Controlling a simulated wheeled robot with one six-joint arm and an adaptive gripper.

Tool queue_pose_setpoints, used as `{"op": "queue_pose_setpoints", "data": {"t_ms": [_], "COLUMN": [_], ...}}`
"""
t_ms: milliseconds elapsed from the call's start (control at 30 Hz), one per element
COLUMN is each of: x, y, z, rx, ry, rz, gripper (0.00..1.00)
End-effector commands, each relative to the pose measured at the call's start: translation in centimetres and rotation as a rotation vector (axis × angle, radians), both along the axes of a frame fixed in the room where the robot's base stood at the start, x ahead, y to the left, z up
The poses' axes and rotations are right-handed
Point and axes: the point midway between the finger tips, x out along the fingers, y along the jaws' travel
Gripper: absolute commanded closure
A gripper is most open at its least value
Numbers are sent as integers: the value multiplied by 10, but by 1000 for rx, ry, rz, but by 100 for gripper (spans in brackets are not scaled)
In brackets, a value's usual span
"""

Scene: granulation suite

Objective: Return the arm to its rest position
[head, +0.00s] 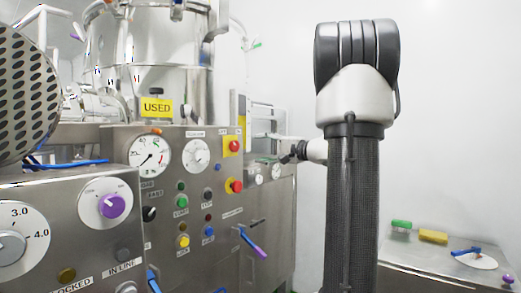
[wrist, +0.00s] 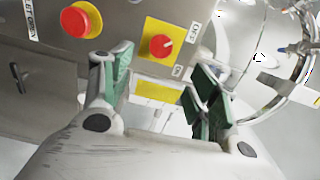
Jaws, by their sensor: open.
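My arm rises at the right of the head view, a dark textured link topped by a white and black joint. My gripper (head: 287,154) shows small and dark beside it, in front of the steel machine's right side. In the wrist view my gripper (wrist: 158,85) is open, its two green-padded fingers apart with nothing held between them. Beyond the fingertips are a red knob on a yellow plate (wrist: 160,43) and a red push button (wrist: 82,20). I cannot tell the exact gap between fingertips and panel.
The steel control panel (head: 165,225) fills the left and middle, with gauges, buttons and a blue-purple lever (head: 252,243). At right, a steel table (head: 420,262) carries a green brush (head: 401,225) and a yellow block (head: 433,237).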

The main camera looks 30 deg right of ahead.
Motion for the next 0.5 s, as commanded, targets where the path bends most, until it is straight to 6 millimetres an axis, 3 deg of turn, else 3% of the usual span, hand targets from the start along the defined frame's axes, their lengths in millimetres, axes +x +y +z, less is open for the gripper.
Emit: {"op": "queue_pose_setpoints", "data": {"t_ms": [400,467,500], "x": [1,-1,-6], "y": [0,-2,-2], "z": [0,-9,-22], "rx": [13,23,18], "ry": [5,45,92], "rz": [-1,-3,2], "gripper": [40,40,40]}}
